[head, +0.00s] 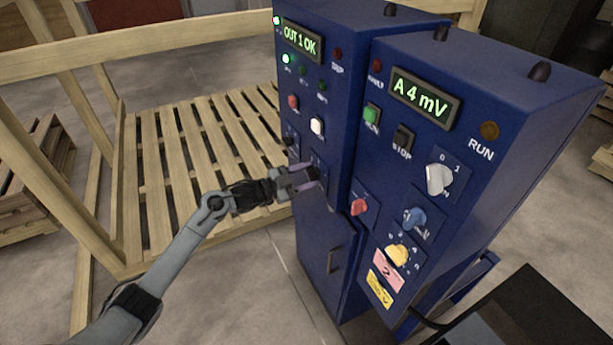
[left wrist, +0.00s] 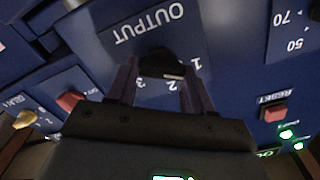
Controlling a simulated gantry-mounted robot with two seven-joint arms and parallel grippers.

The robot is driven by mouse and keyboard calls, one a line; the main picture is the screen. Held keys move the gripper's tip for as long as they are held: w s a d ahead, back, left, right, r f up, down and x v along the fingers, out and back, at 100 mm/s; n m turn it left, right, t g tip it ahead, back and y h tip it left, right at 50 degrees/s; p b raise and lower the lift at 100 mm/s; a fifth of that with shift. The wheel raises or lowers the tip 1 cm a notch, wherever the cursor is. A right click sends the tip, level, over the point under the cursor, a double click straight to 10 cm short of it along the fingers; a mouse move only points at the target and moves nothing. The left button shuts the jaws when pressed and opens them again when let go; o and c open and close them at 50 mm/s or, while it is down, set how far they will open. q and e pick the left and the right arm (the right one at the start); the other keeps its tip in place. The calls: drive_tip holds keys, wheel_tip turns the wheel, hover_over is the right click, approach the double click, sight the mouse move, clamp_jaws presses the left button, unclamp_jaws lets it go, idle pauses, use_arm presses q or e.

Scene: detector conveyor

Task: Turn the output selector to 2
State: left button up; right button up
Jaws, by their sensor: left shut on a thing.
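The output selector is a black knob (left wrist: 162,62) on a blue panel under the upside-down word OUTPUT in the left wrist view. Numbers 1, 2 and 3 are marked around it, partly hidden by my gripper; exactly which one its pale mark faces I cannot tell. My left gripper (head: 308,178) is at the front of the left blue cabinet (head: 335,110); its two fingers, also in the left wrist view (left wrist: 160,82), are shut on the knob's sides. In the head view the gripper hides the knob. The cabinet's display (head: 302,42) reads OUT 1 OK. My right gripper is not in view.
A wooden pallet structure (head: 180,170) stands behind my left arm.

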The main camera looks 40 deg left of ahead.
use_arm(q)
drive_tip(key=shift+m, duration=0.3)
drive_tip(key=m+b, duration=0.1)
drive_tip(key=m, duration=0.3)
drive_tip(key=shift+f+m+b, duration=0.2)
drive_tip(key=shift+m+b, duration=0.15)
drive_tip(key=shift+m, duration=0.05)
drive_tip(key=m+b, duration=0.1)
drive_tip(key=m, duration=0.3)
drive_tip(key=shift+d+f+b, duration=0.1)
drive_tip(key=shift+b, duration=0.25)
drive_tip(key=shift+m+b, duration=0.35)
drive_tip(key=shift+m, duration=0.65)
drive_tip(key=o, duration=1)
drive_tip(key=shift+s, duration=0.1)
drive_tip(key=shift+o, duration=0.2)
drive_tip(key=shift+s, duration=0.1)
